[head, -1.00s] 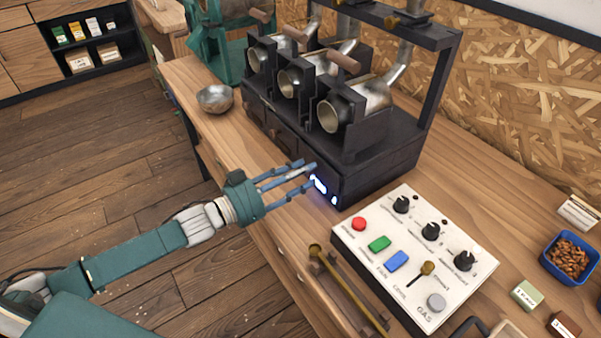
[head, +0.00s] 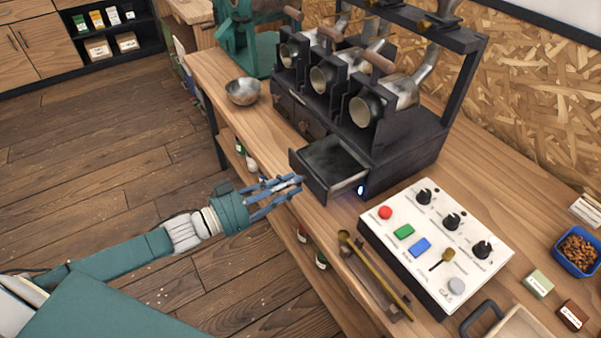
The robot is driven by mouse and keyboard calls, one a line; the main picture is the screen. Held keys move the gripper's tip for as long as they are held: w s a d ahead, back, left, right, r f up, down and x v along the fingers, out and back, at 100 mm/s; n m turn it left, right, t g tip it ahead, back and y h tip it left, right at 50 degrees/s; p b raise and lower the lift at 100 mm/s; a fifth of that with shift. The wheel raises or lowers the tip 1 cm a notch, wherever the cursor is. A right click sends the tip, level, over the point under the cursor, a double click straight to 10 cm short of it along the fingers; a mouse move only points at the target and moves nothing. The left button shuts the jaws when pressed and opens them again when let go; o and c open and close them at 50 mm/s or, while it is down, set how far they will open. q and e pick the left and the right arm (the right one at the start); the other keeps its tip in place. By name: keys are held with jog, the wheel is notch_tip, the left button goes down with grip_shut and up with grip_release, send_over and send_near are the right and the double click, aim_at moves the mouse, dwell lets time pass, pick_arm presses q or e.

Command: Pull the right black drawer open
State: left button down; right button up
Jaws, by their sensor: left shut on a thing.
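The right black drawer (head: 331,164) stands pulled out from the base of the black sample roaster (head: 405,146). Its inside shows and looks empty. My left gripper (head: 291,186) is at the front of this drawer, its fingers shut on the drawer's handle, which the fingers hide. The other black drawers (head: 309,129) to the left are closed. My right gripper is not in view.
A metal bowl (head: 243,92) stands on the bench left of the roaster. A white control panel (head: 437,247) and a brass scoop (head: 372,272) lie to the right. Open floor is at the left. Bottles stand on a shelf below the bench.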

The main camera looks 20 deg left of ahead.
pick_arm(q)
jog(key=shift+a+r, duration=0.1)
jog(key=shift+r, duration=0.15)
jog(key=c, duration=1.6)
grip_release()
jog(key=shift+o, duration=0.2)
jog(key=v, duration=1.2)
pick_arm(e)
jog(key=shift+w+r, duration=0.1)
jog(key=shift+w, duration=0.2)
pick_arm(q)
jog(key=shift+a+f, duration=0.1)
